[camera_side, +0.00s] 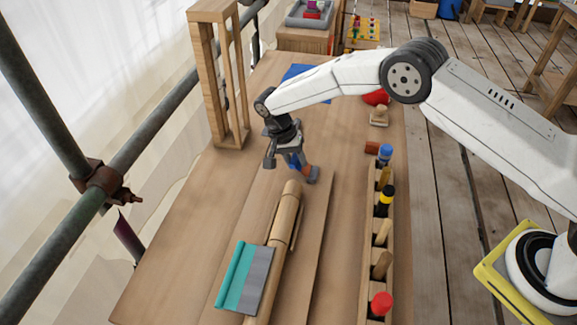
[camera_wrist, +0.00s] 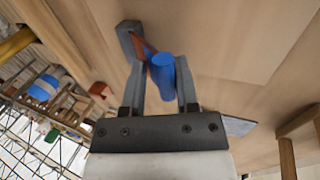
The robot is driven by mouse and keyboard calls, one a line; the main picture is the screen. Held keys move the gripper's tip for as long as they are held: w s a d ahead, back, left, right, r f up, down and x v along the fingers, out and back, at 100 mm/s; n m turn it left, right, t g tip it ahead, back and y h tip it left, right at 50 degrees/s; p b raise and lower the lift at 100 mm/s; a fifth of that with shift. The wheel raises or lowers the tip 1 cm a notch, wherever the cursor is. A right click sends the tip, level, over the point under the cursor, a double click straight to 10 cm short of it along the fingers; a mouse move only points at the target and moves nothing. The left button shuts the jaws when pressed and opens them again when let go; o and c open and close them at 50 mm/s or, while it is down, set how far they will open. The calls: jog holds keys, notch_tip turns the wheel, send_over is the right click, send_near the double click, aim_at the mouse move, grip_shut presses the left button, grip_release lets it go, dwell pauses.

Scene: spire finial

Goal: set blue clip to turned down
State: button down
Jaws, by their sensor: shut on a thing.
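A blue piece, which looks like the blue clip (camera_wrist: 163,74), sits between the two grey fingers of my gripper (camera_wrist: 160,68) in the wrist view. Its visible part is a rounded blue cylinder, with a reddish strip against the left finger. In the side view my gripper (camera_side: 292,166) is over the middle of the bench, and a bit of the blue clip (camera_side: 293,159) shows between its fingers. The fingers hide much of it, so I cannot tell which way it is turned.
A long wooden rack (camera_side: 367,245) holds several upright pegs with coloured tops. A turned wooden spindle (camera_side: 285,220) lies close in front of my gripper, beside a teal and grey book-like piece (camera_side: 244,278). A wooden frame (camera_side: 217,75) stands behind left. The bench's left front is clear.

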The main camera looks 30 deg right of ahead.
jog(key=shift+w+a+f+g+h, duration=0.15)
jog(key=shift+a+f+g+h, duration=0.05)
jog(key=shift+f+g+h, duration=0.45)
jog(key=shift+c, duration=1.8)
grip_release()
jog(key=shift+r, duration=0.2)
jog(key=shift+w+r, duration=0.1)
jog(key=shift+v, duration=3.15)
jog(key=shift+w+a+r, duration=0.2)
jog(key=shift+a+r, duration=0.05)
jog(key=shift+r, duration=0.2)
jog(key=shift+o, duration=0.3)
